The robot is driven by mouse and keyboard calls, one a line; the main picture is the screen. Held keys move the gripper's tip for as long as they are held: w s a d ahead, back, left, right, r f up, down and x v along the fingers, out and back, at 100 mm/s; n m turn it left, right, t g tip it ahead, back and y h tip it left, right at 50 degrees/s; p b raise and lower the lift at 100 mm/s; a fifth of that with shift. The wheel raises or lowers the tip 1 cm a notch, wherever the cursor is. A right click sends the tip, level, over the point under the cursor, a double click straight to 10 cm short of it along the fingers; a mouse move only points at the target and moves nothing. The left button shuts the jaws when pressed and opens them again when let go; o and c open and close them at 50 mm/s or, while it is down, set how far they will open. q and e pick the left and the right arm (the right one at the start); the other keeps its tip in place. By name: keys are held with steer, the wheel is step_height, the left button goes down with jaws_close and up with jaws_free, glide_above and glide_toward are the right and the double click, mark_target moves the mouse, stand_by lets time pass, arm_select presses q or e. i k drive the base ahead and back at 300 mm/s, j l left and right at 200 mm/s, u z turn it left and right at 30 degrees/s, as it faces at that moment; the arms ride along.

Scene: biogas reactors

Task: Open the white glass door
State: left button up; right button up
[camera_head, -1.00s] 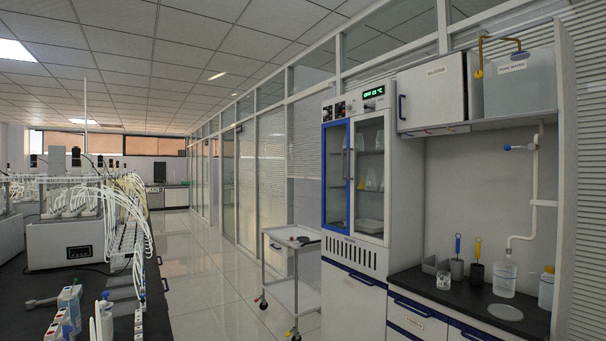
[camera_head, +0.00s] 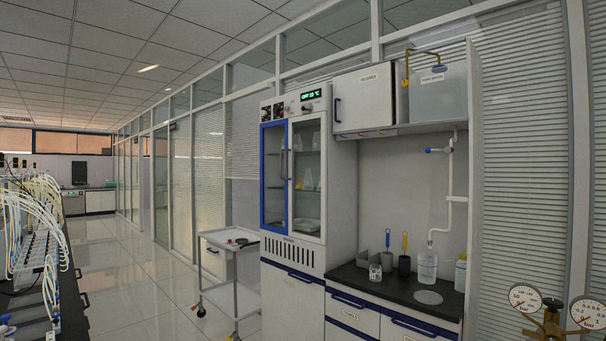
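The tall cabinet (camera_head: 342,190) stands right of centre, with a lit green display at its top. It has two glass doors side by side. The blue-framed glass door (camera_head: 274,178) is on the left. The white-framed glass door (camera_head: 307,178) is on the right. Both look shut, with upright handles near the line where they meet. Glassware shows dimly behind the panes. Neither of my grippers is in view.
A white two-shelf cart (camera_head: 232,296) stands left of the cabinet. A black-topped counter (camera_head: 385,288) with beakers and brushes adjoins it on the right. Pressure gauges (camera_head: 525,297) stand at the lower right. A lab bench (camera_head: 45,290) is on the left, with open tiled floor (camera_head: 135,285) between.

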mark_target(323, 240)
steer(key=i+z, duration=0.1)
steer(key=i, duration=0.5)
steer(key=i+j+z, duration=0.1)
steer(key=i, duration=0.45)
